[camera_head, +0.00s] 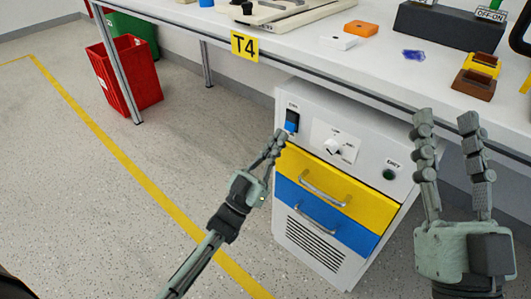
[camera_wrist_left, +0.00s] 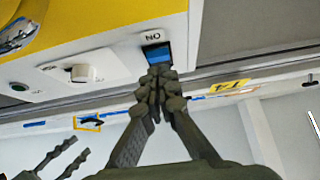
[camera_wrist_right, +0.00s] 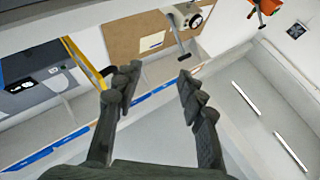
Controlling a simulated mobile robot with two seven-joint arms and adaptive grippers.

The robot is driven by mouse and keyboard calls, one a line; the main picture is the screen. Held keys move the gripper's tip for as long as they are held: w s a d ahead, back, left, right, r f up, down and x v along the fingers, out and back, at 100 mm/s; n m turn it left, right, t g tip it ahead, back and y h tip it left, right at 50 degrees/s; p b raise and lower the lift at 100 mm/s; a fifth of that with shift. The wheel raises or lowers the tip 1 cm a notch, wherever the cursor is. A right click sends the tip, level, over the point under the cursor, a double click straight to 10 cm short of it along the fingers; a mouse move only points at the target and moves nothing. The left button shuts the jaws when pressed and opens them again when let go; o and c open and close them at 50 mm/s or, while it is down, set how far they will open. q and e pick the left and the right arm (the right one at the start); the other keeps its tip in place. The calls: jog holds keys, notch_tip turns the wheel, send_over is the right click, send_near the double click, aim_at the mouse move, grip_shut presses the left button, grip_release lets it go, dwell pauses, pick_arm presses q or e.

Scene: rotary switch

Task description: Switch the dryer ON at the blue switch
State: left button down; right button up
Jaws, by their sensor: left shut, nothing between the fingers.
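The dryer (camera_head: 340,180) is a white cabinet under the table, with a yellow drawer and a blue drawer. The blue switch (camera_head: 292,120) is on its upper left front, and it also shows in the left wrist view (camera_wrist_left: 158,53) under an ON label. My left gripper (camera_head: 280,135) is shut and empty, its fingertips just below the switch. In the left wrist view the fingertips (camera_wrist_left: 160,72) overlap the switch's lower edge; I cannot tell if they touch. My right gripper (camera_head: 446,118) is open and empty, raised in front of the table at the right; its fingers also show in the right wrist view (camera_wrist_right: 155,85).
A white rotary knob (camera_head: 333,147) and a green button (camera_head: 388,174) sit to the right of the switch. The table edge with the T4 label (camera_head: 244,46) runs above the dryer. A red bin (camera_head: 130,75) stands at the left. The floor in front is clear.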

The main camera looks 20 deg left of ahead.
pick_arm(q)
jog(key=shift+w+d, duration=0.2)
jog(key=shift+w, duration=0.2)
pick_arm(e)
jog(key=shift+s+r, duration=0.1)
jog(key=shift+r, duration=0.1)
pick_arm(q)
jog(key=shift+f, duration=0.1)
pick_arm(e)
jog(key=shift+d, duration=0.1)
